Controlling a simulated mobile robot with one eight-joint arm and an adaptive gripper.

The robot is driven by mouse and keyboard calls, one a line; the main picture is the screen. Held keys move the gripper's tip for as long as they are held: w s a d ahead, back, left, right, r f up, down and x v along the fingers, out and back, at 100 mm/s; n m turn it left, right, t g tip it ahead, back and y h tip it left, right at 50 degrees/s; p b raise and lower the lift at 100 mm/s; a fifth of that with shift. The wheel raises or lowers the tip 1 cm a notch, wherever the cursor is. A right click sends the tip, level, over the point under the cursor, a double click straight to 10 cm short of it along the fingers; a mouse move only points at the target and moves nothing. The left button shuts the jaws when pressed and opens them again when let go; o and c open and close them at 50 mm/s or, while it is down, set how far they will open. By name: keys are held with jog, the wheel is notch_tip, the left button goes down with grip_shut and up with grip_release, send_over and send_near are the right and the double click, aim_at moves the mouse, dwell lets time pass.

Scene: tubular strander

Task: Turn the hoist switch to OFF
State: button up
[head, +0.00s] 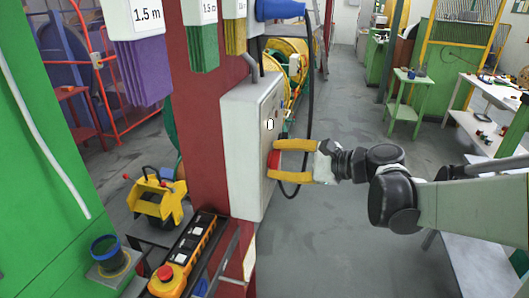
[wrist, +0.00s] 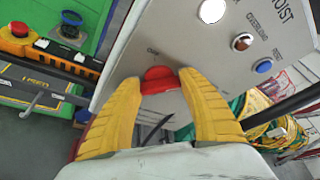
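The hoist panel is the light grey box (head: 250,140) on the dark red post in the head view. Its face (wrist: 205,55) fills the upper part of the wrist view, with HOIST lettering at the upper right. A red switch knob (wrist: 160,78) is on this face; it also shows in the head view (head: 273,160). The small label above it is too small to read. My gripper (head: 272,160) has yellow fingers, one on each side of the knob. In the wrist view, the fingertips (wrist: 162,80) look open, close beside the knob; I cannot tell whether they touch it.
A black cable (head: 310,100) hangs beside the box. A pendant with a red button (head: 165,272) lies below left.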

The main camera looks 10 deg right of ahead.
dwell(0.3)
jog(key=n+t+b, duration=0.2)
jog(key=n, duration=0.1)
jog(key=shift+f, duration=0.25)
jog(key=n+t+b, duration=0.1)
jog(key=n, duration=0.1)
jog(key=n+t+b, duration=0.1)
jog(key=n+b, duration=0.1)
jog(key=shift+f+n+y, duration=0.15)
jog(key=shift+n+y, duration=0.25)
jog(key=n+y+b, duration=0.1)
jog(key=n+b, duration=0.2)
jog(key=n, duration=0.1)
jog(key=shift+t, duration=0.4)
jog(key=shift+n+y+b, duration=1.1)
jog(key=shift+n+y, duration=0.1)
jog(key=shift+n, duration=1.6)
jog(key=o, duration=1.2)
